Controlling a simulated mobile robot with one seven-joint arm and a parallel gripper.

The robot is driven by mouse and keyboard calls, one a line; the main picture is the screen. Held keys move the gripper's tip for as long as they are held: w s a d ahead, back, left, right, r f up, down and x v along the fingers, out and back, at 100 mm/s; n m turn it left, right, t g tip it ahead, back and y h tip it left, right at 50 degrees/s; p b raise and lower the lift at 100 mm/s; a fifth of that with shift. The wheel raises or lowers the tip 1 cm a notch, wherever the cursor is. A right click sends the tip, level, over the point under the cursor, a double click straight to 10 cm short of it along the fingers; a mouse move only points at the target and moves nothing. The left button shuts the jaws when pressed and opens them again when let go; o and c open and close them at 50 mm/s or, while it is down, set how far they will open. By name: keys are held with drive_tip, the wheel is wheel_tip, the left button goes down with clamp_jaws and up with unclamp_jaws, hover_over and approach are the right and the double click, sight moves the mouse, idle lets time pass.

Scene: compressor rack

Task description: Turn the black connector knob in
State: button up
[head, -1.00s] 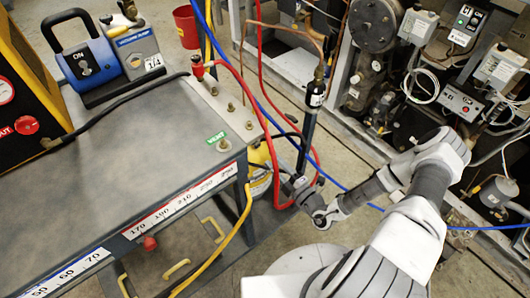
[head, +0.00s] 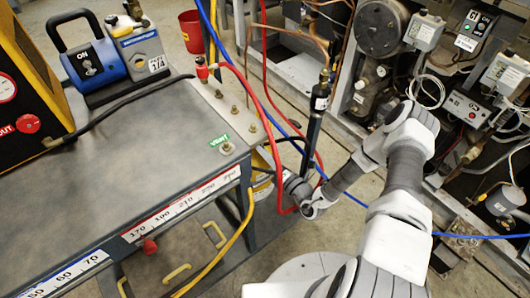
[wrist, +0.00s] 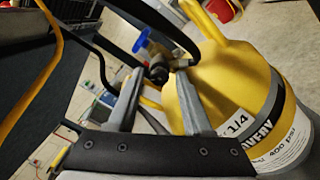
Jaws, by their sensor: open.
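In the wrist view, a small dark knob (wrist: 158,73) sits by the top of a yellow recovery cylinder (wrist: 195,97), near black and blue fittings. My gripper (wrist: 156,84) is open, with its two grey fingers pointing toward the knob. The knob shows between and just beyond the fingertips; I cannot tell whether they touch it. In the head view, my wrist is beside the right edge of the cart, and my fingers are hidden. The cylinder is mostly hidden there.
The grey cart (head: 150,165) stands at the left, with a vacuum pump (head: 92,60) on it. Red (head: 262,105), blue and yellow hoses run close to my wrist. The compressor rack (head: 375,90) is at the right. A black curved bar (wrist: 165,22) crosses above the knob.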

drive_tip(key=n+p, duration=0.4)
drive_tip(key=n, duration=0.7)
drive_tip(key=shift+n, duration=0.4)
drive_tip(key=shift+c, duration=0.2)
clamp_jaws()
